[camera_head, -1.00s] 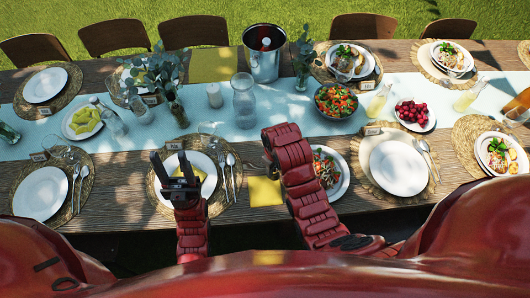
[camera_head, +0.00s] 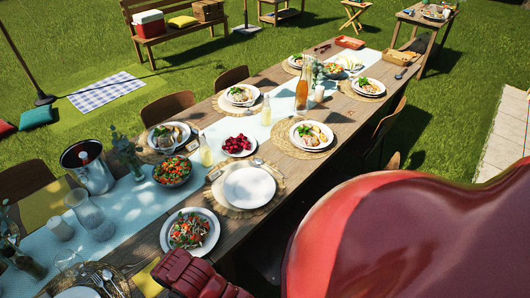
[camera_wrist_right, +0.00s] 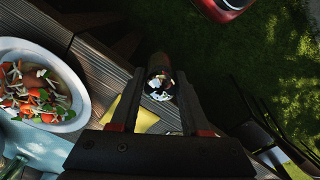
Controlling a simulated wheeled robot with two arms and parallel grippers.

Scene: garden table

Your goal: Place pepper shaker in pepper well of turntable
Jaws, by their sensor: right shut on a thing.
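In the right wrist view my right gripper (camera_wrist_right: 160,103) is shut on a dark, round-ended thing that looks like the pepper shaker (camera_wrist_right: 159,72). I see it nearly end on, with shiny light patches on its near face. It is held up past the table's edge side, with grass behind it. In the head view only a red part of my right arm shows at the bottom; the gripper and shaker are out of that picture. I cannot make out a turntable or a pepper well in either view. My left gripper is not in view.
The long table (camera_head: 330,112) is crowded with plates, a salad bowl (camera_head: 172,170), a carafe (camera_head: 302,92), bottles and a metal bucket (camera_head: 87,166). A salad plate (camera_wrist_right: 38,90) is near my right gripper. A small table (camera_head: 425,20) stands at the far right, with open grass between.

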